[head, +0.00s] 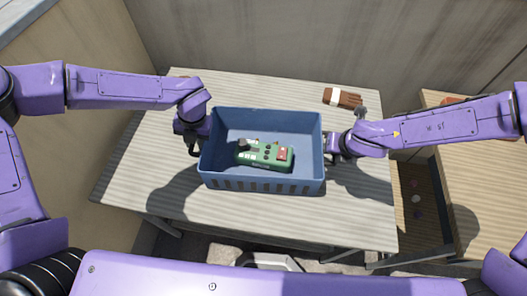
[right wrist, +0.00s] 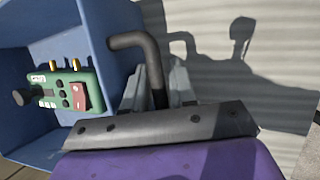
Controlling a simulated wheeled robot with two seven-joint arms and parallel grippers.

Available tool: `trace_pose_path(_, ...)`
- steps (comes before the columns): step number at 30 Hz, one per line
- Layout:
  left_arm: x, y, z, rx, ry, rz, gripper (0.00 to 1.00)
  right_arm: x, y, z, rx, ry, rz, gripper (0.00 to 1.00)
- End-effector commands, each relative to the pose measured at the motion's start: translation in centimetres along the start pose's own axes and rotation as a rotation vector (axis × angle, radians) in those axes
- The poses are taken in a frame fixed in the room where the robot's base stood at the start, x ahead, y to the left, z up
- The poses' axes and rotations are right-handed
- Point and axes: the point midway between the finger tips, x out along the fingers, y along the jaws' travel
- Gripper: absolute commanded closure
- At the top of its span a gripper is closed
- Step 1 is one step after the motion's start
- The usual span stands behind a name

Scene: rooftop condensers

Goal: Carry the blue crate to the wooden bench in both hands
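The blue crate (head: 213,160) is at the middle of the pale striped table in the head view, with a green control box (head: 264,154) inside. I cannot tell whether its base touches the table. My left gripper (head: 193,146) is at its left end, by a dark handle; its fingers are too small to read. My right gripper (head: 332,143) is at its right end. In the right wrist view its grey fingers (right wrist: 156,88) flank the crate's dark bent handle (right wrist: 150,55) closely and appear shut on it. The tan wooden bench (head: 482,200) stands at the right.
The striped table (head: 120,180) has clear room left and in front of the crate. A brown glove (head: 343,98) with a white band lies at its back right. Walls (head: 300,40) stand behind and at left. An orange thing sits on the bench, partly hidden by my right arm.

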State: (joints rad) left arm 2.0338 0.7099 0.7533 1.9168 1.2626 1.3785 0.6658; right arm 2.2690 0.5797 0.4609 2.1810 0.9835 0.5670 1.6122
Motion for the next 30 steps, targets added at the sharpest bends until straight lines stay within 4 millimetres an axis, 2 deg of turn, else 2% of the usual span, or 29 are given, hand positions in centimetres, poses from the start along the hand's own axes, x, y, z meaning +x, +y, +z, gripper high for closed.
trace_pose_path(2, -0.02, 0.0, 0.0, 0.0, 0.0, 0.0, 0.74, -0.01, -0.01, 0.0, 0.0, 0.0, 0.0, 0.74)
trace_pose_path(4, -0.02, 0.0, 0.0, 0.0, 0.0, 0.0, 0.97, -0.02, -0.01, -0.01, 0.0, 0.0, 0.0, 0.97)
trace_pose_path(5, -0.03, 0.0, 0.0, 0.0, 0.0, 0.0, 1.0, -0.02, -0.01, -0.01, 0.0, 0.0, 0.0, 1.0)
trace_pose_path(30, -0.08, -0.02, 0.01, 0.0, 0.0, 0.0, 1.0, -0.05, -0.01, -0.01, 0.0, 0.0, 0.0, 1.0)
